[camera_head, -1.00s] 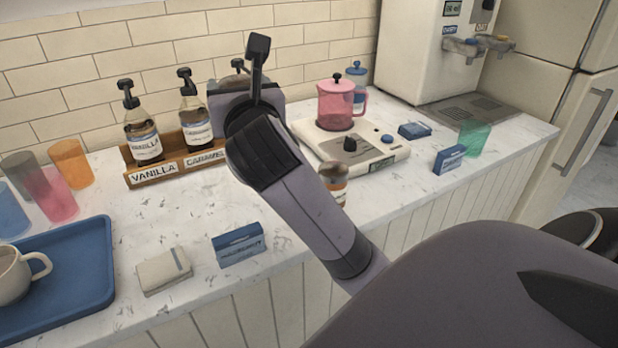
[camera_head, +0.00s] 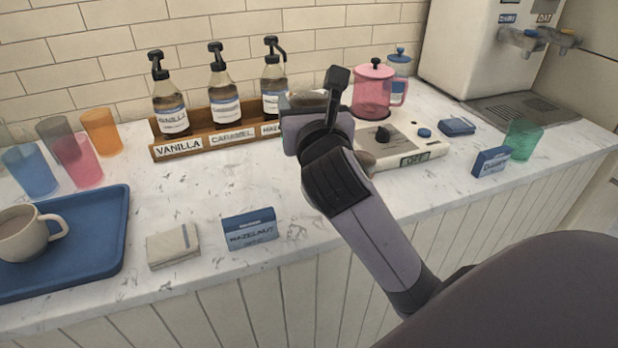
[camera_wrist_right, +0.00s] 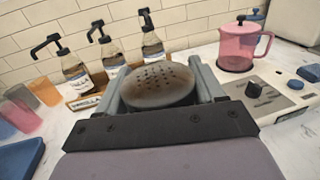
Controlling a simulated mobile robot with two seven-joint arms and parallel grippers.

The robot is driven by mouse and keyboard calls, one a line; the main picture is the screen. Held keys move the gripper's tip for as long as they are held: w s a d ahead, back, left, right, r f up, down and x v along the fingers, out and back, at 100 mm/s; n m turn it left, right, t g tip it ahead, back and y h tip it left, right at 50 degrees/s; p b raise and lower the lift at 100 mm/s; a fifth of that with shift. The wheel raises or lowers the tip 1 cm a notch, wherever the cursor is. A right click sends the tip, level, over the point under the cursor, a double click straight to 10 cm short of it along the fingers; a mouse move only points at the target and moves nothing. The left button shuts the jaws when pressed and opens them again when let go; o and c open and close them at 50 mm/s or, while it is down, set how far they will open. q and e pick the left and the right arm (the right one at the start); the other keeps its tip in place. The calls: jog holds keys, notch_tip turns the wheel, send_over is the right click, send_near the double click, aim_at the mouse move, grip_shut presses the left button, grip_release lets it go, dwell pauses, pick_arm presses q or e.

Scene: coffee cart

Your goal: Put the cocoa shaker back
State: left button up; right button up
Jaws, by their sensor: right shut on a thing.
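A shaker with a brown, perforated domed top (camera_wrist_right: 158,84) is held between the fingers of my right gripper (camera_wrist_right: 160,72). In the head view, only a little of the held shaker's top (camera_head: 309,99) shows over my right gripper (camera_head: 306,108), which is in front of the right end of the syrup rack. The shaker's label and base are hidden, and I cannot tell its height above the counter. Another brown-topped shaker (camera_head: 366,160) is mostly hidden behind my right wrist, near the hot plate. My left gripper is not in view.
The wooden rack (camera_head: 200,146) holds vanilla, caramel and a third syrup bottle. A pink pot (camera_head: 373,92) stands on the hot plate (camera_head: 424,149). A hazelnut box (camera_head: 249,229), folded cloth (camera_head: 172,246) and blue tray (camera_head: 98,232) line the front. Bare counter (camera_head: 203,190) lies between.

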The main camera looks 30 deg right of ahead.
notch_tip(320, 180, down, 8)
jog(key=shift+r+b, duration=0.15)
jog(key=shift+b, duration=0.85)
notch_tip(320, 180, down, 5)
jog(key=shift+r+b, duration=0.2)
jog(key=shift+b, duration=0.6)
jog(key=shift+f, duration=0.15)
jog(key=o, duration=1.1)
jog(key=shift+f, duration=0.1)
jog(key=shift+r, duration=0.2)
